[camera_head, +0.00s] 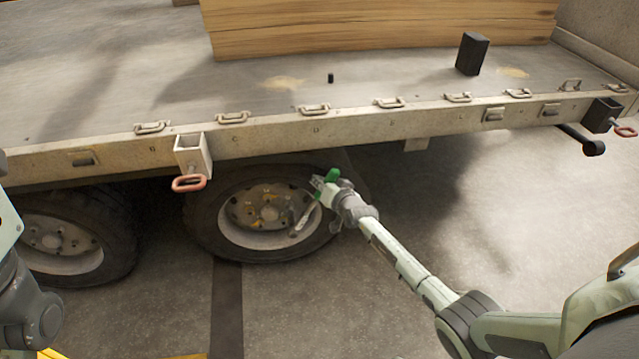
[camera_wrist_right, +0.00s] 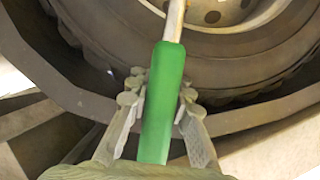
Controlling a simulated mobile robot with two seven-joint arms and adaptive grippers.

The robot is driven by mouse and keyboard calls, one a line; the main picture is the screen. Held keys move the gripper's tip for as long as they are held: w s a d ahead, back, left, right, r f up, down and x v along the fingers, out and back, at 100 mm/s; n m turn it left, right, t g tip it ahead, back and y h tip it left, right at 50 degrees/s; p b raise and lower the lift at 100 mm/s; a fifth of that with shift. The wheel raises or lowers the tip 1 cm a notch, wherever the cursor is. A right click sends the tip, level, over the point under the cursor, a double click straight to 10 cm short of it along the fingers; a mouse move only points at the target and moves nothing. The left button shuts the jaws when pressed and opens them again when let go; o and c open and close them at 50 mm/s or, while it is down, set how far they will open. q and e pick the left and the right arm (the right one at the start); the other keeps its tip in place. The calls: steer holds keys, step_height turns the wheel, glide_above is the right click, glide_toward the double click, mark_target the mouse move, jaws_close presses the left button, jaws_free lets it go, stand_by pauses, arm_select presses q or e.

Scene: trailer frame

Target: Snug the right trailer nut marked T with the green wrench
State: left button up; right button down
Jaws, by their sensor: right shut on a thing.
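The green wrench (camera_head: 332,175) is in my right gripper (camera_head: 325,185) in the head view, in front of the right trailer wheel (camera_head: 262,212). In the right wrist view its green handle (camera_wrist_right: 163,100) lies between the fingers of my right gripper (camera_wrist_right: 160,95), which is shut on it. The metal shaft (camera_wrist_right: 174,20) points toward the wheel's rim. In the head view the wrench's far end is near the right side of the hub (camera_head: 265,205). Whether it touches a nut cannot be told. The T mark is too small to make out. My left gripper is not in view.
A second wheel (camera_head: 65,235) stands to the left. The trailer bed (camera_head: 150,75) overhangs both wheels, with a metal bracket and red handle (camera_head: 189,183) above the right wheel. Wooden boards (camera_head: 380,30) and a black block (camera_head: 472,53) lie on the bed. Floor at right is clear.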

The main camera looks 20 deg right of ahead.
steer(key=shift+d, duration=0.1)
steer(key=shift+d+b, duration=0.35)
steer(key=shift+b, duration=0.2)
steer(key=a+p, duration=0.1)
steer(key=p, duration=0.1)
steer(key=a+r+p, duration=0.1)
steer(key=p, duration=0.1)
steer(key=shift+w+r, duration=0.2)
steer(key=shift+a+n+p, duration=0.2)
steer(key=shift+n+p, duration=0.1)
steer(key=shift+w+f+h, duration=0.1)
steer(key=shift+f+h, duration=0.1)
steer(key=shift+h, duration=0.2)
steer(key=c, duration=2.2)
jaws_free()
jaws_close()
